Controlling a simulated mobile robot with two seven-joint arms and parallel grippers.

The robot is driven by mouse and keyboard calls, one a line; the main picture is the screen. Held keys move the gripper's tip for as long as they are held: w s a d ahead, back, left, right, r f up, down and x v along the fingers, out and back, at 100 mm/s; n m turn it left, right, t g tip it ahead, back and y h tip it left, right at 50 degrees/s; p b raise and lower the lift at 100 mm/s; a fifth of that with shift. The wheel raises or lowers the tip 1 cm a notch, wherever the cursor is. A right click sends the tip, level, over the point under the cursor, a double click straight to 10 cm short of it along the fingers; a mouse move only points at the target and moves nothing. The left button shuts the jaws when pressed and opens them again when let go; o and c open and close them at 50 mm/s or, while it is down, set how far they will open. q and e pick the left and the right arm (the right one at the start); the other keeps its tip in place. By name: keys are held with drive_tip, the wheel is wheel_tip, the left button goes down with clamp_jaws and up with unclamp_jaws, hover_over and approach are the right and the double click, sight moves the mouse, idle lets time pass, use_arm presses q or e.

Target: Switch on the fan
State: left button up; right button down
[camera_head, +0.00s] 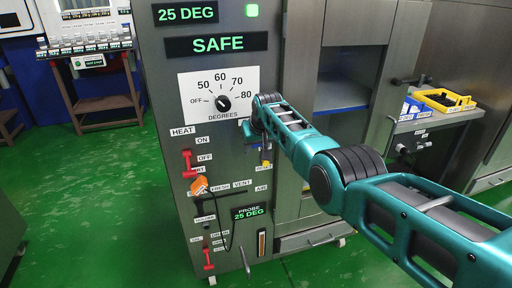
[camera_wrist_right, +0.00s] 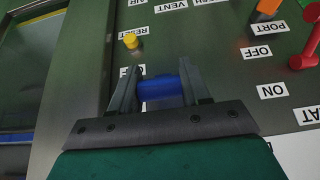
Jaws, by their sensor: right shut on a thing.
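The control panel (camera_head: 165,100) of a grey cabinet fills the middle of the head view. My right arm reaches across to its right-hand part, and the right gripper (camera_wrist_right: 160,88) shows clearly in the wrist view. Its two fingers are shut on a blue switch handle (camera_wrist_right: 160,88) on the panel. Labels beside the handle are partly covered by the fingers, so I cannot read a fan label or tell the switch position. In the head view the arm hides the handle. A yellow knob (camera_wrist_right: 131,41) marked RESET sits beside it. My left gripper is not in view.
A red HEAT lever (camera_head: 187,160), an orange item (camera_head: 199,187) and a dial (camera_head: 222,103) are on the panel's left and middle. Displays read 25 DEG and SAFE. A yellow tray (camera_head: 444,100) stands at the right. The green floor (camera_head: 90,200) is clear at left.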

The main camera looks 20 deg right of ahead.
idle(0.3)
drive_tip(key=c, duration=0.6)
unclamp_jaws()
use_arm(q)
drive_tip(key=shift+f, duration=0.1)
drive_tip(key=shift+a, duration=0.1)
use_arm(e)
drive_tip(key=shift+s+r+p, duration=0.2)
drive_tip(key=shift+r+p, duration=0.35)
drive_tip(key=shift+p, duration=0.3)
drive_tip(key=shift+p+v, duration=0.85)
drive_tip(key=shift+p, duration=0.1)
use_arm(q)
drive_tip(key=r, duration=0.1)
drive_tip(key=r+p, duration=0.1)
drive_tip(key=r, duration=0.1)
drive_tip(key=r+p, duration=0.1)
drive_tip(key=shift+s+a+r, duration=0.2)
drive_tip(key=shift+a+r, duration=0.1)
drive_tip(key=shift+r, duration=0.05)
use_arm(e)
drive_tip(key=v, duration=1)
